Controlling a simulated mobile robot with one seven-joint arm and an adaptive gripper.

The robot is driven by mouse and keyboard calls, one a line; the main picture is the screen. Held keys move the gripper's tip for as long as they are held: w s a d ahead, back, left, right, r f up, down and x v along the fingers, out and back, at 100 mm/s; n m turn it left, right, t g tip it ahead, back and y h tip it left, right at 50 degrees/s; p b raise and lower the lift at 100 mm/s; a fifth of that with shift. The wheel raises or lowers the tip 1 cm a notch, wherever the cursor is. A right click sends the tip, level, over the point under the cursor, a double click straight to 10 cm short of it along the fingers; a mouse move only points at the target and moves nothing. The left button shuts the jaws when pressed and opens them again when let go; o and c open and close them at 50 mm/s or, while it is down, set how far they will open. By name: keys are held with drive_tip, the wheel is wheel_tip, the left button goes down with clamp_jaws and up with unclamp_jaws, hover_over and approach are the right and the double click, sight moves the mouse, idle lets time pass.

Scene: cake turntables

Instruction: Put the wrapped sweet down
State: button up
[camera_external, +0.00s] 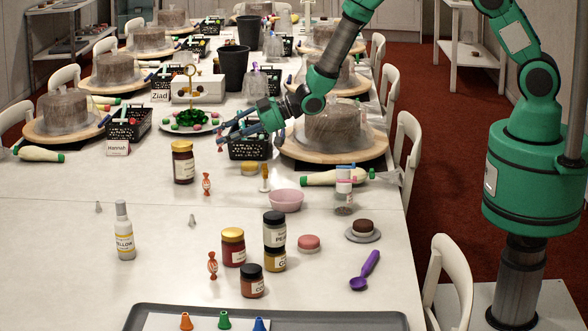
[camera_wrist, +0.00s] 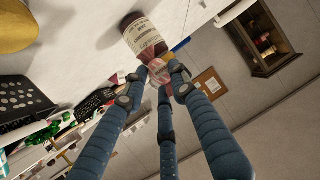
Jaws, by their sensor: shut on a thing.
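My gripper (camera_external: 224,138) is above the table at the near left side of a black basket. In the wrist view its fingertips (camera_wrist: 157,78) are closed around a small pinkish, clear-wrapped sweet (camera_wrist: 158,71), partly hidden by the fingers. A labelled jar (camera_wrist: 142,38) is just beyond it in that view; I cannot tell whether they touch. In the external view the held sweet is too small to make out clearly. Two other orange-red wrapped sweets stand on the table, one (camera_external: 206,184) beside a brown jar (camera_external: 183,163), one (camera_external: 212,265) nearer the front.
The black basket (camera_external: 249,151) and a plate of green and pink sweets (camera_external: 188,128) are close to my gripper. A cake on a turntable (camera_external: 333,152) is to the right. Jars and a pink bowl (camera_external: 286,201) stand nearer the front. The table's left front is mostly clear.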

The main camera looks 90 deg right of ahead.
drive_tip(key=shift+f+b, duration=0.45)
drive_tip(key=shift+f, duration=2.65)
drive_tip(key=shift+f, duration=0.1)
drive_tip(key=shift+f+b, duration=0.35)
drive_tip(key=shift+f, duration=1.4)
drive_tip(key=shift+f, duration=0.2)
drive_tip(key=o, duration=0.8)
drive_tip(key=shift+r, duration=0.2)
drive_tip(key=shift+p+v, duration=0.85)
drive_tip(key=shift+v, duration=5.15)
